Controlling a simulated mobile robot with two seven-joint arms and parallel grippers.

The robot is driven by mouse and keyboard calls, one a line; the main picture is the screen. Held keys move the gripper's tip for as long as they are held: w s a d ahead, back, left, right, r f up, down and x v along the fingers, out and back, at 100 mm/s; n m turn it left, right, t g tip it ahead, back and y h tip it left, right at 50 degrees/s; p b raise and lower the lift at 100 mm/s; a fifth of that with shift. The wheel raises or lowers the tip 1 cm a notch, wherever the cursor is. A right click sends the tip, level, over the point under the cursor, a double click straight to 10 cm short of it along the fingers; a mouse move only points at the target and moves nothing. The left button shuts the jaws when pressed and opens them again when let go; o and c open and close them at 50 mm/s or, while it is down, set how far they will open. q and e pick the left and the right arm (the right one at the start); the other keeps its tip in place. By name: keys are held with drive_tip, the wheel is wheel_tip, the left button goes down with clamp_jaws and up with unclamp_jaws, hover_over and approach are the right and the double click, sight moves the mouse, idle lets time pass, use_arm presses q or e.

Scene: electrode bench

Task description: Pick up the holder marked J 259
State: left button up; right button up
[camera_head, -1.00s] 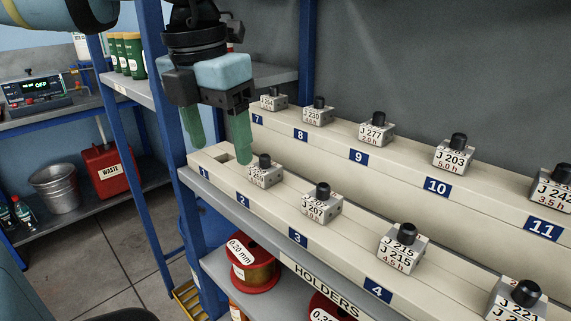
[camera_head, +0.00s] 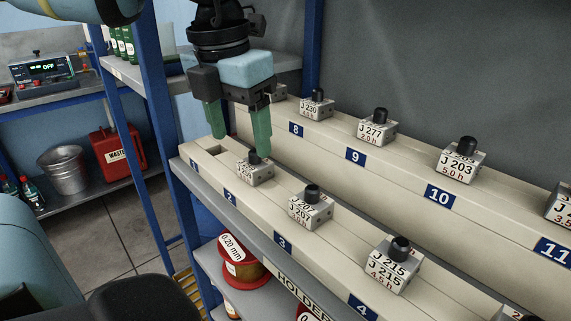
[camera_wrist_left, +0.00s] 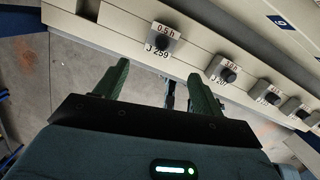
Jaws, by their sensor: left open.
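The holder marked J 259 (camera_wrist_left: 157,52) is a small pale block with a black knob and a 0.5 h label in the left wrist view. In the head view this holder (camera_head: 256,174) stands upright at slot 2, its label too small to read surely. My left gripper (camera_head: 240,145) is open and empty, with green fingers pointing down. In the head view its right finger overlaps the view just above the knob. In the left wrist view the gripper (camera_wrist_left: 158,70) has the holder beyond and roughly between its fingertips, apart from them. My right gripper is not in view.
Holder J 207 (camera_head: 310,210) stands beside it at slot 3, and J 215 (camera_head: 393,268) at slot 4. Slot 1 is an empty recess. A raised back row carries J 230 (camera_head: 316,106), J 277 (camera_head: 377,130) and J 203 (camera_head: 460,162). A blue post (camera_head: 152,120) stands left.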

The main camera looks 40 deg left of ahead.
sight(246, 168)
use_arm(q)
drive_tip(key=shift+f, duration=0.25)
drive_tip(key=f, duration=0.4)
drive_tip(key=shift+w+a, duration=0.15)
drive_tip(key=shift+w, duration=0.25)
drive_tip(key=shift+f, duration=0.1)
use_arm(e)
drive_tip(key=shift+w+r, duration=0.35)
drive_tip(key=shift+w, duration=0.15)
use_arm(q)
drive_tip(key=c, duration=1.5)
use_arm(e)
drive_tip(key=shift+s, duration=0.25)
use_arm(q)
drive_tip(key=shift+o, duration=0.2)
wheel_tip(246, 168, up, 10)
drive_tip(key=shift+s+p, duration=0.2)
drive_tip(key=shift+p, duration=0.1)
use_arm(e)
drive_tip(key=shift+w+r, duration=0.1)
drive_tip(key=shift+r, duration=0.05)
